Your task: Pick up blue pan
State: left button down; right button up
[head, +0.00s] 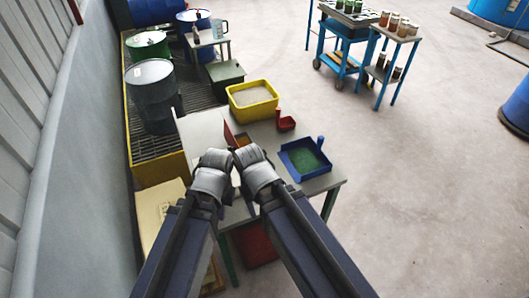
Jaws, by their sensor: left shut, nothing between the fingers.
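The blue pan (313,175) lies on the right end of the grey work table, its inside green and its short blue handle up at the far right corner. My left gripper (217,156) is over the table, left of the pan and apart from it, shut and empty. My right gripper (246,154) is close beside it, between the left gripper and the pan, also apart from the pan. Its fingers are seen from behind, so I cannot tell whether it is open.
A yellow tub (252,110) of pale grains and a red scoop (286,122) are behind the pan. A red item partly shows behind my grippers. Drums (152,95) stand on a yellow-edged grating at left. A blue cart (342,50) is far back. Floor right of the table is clear.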

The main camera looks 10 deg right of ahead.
aim_at(304, 160)
jog(key=i+l+z, duration=0.5)
jog(key=z, duration=0.15)
jog(key=i+l+z, duration=0.1)
jog(key=i+z, duration=0.25)
jog(key=k, duration=0.05)
